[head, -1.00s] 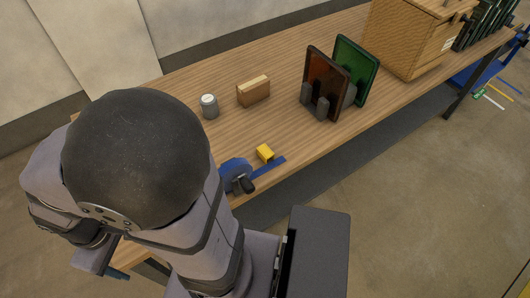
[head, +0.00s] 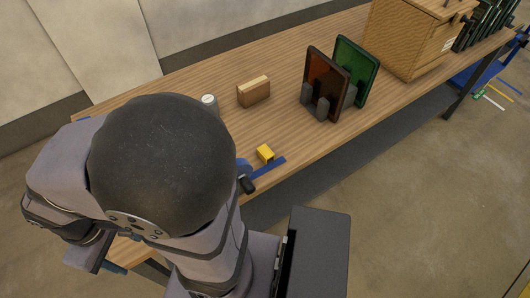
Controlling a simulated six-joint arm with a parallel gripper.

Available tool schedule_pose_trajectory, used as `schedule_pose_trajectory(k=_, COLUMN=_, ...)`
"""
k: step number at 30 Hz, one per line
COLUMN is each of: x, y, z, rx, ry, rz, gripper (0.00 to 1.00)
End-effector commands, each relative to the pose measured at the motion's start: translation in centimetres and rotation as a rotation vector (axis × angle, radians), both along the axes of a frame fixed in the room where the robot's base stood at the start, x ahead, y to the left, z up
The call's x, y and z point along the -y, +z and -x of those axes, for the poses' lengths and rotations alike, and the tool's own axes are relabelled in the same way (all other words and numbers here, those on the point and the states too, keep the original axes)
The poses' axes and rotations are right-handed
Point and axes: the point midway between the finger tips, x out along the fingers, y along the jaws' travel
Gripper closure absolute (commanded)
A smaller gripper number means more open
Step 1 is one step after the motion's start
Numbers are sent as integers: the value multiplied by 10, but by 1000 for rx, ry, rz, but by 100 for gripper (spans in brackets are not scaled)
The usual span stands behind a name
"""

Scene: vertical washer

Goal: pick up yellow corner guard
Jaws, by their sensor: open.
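The yellow corner guard (head: 265,153) is a small yellow block-like piece on the wooden table, near its front edge and beside a flat blue strip (head: 268,168). Nothing holds it. My gripper (head: 110,266) seems to be the grey part with a teal tip at the lower left, mostly hidden by my arm. It is open, well to the left of the corner guard and apart from it.
A blue tool with a dark handle (head: 246,184) lies just left of the guard, partly hidden by my arm. A grey can (head: 209,102), a brown box (head: 253,92), a rack with red (head: 325,80) and green panels (head: 357,72), and a wooden crate (head: 408,38) stand farther back.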

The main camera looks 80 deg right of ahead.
Motion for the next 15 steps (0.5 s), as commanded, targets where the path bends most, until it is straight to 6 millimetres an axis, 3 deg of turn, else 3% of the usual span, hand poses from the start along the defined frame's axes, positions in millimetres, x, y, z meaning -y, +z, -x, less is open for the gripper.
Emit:
schedule_pose_trajectory(k=5, x=2, y=32, z=-2, rx=8, ry=-5, rz=-1, gripper=50)
schedule_pose_trajectory(k=15, x=58, y=28, z=-19, rx=32, ry=-125, rz=-51, gripper=50)
